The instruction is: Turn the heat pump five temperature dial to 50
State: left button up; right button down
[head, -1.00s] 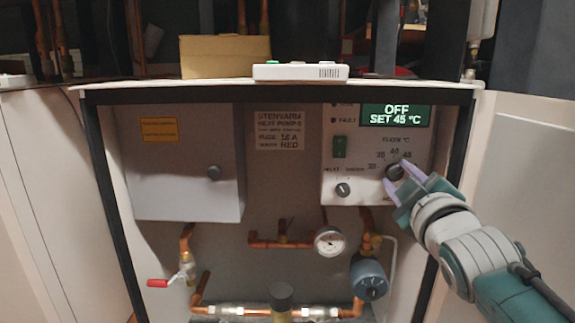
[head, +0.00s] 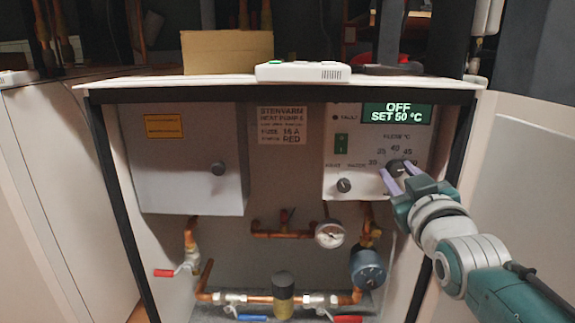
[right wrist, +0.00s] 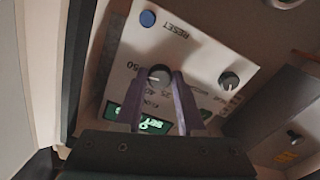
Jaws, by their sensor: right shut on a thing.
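The temperature dial (head: 398,168) is a dark round knob on the white control panel (head: 345,115) at the right inside the open cabinet. The display (head: 396,114) above it reads OFF and SET 50 °C. My right gripper (head: 396,174) comes in from the right and is shut on the dial, with a lilac finger on either side. In the right wrist view the dial (right wrist: 159,75) sits between the two fingertips (right wrist: 159,79), and its pointer is hard to read. My left gripper is not in view.
Below are a pressure gauge (head: 329,234), copper pipes and a blue pump (head: 368,268). A blue reset button (right wrist: 148,19) shows in the right wrist view.

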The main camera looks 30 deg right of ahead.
dwell(0.3)
jog(key=c, duration=0.6)
grip_release()
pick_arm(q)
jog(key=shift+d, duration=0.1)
pick_arm(e)
jog(key=shift+o, duration=0.4)
